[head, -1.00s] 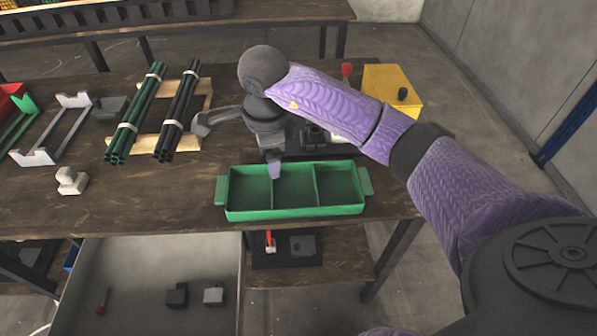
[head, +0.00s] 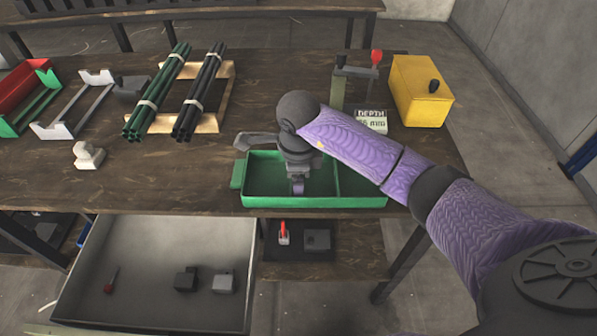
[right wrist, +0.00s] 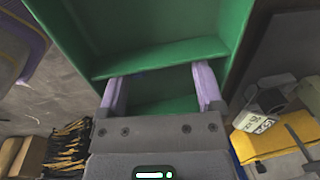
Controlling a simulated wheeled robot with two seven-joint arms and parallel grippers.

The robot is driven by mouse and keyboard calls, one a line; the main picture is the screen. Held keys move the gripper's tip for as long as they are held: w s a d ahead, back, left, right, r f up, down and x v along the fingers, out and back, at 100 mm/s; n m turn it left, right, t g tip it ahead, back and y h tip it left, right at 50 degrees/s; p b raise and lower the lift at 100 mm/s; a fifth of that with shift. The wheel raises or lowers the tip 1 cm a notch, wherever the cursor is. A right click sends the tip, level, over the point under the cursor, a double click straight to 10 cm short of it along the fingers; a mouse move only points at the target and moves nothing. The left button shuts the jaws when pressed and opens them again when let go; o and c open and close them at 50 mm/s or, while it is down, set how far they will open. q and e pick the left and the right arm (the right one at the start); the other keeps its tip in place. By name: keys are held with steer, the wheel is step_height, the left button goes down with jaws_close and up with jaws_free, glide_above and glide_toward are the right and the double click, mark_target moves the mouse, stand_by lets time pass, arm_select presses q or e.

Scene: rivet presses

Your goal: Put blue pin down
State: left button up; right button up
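The green tray (head: 262,201) stands at the table's front edge; it also fills much of the right wrist view (right wrist: 215,30). My right gripper (head: 297,188) points down into its middle part, and the arm hides part of the tray. In the right wrist view the two purple fingers of this gripper (right wrist: 160,78) are apart, with only green tray surface showing between them. A small blue spot (right wrist: 138,74) shows by a tray divider near the left finger; it may be part of the blue pin, but I cannot be sure. My left gripper is not in view.
A press with a red knob (head: 376,57), a "DEPTH" sign (head: 371,121) and a yellow box (head: 420,92) stand behind the tray. Green rods (head: 158,92) and black rods (head: 199,92) lie on a wooden rack. A grey drawer (head: 150,262) is open below.

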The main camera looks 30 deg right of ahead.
steer(key=shift+o, duration=0.6)
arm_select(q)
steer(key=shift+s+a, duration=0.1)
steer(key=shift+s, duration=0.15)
arm_select(e)
steer(key=shift+r, duration=0.25)
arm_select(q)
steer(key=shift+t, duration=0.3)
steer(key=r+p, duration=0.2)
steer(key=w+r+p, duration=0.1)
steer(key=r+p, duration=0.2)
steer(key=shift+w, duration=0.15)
arm_select(e)
step_height(320, 180, up, 12)
steer(key=s, duration=0.1)
steer(key=shift+s+a+f, duration=0.15)
steer(key=shift+s+a, duration=0.05)
steer(key=shift+a, duration=0.25)
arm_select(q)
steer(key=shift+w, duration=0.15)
arm_select(e)
steer(key=shift+f, duration=0.1)
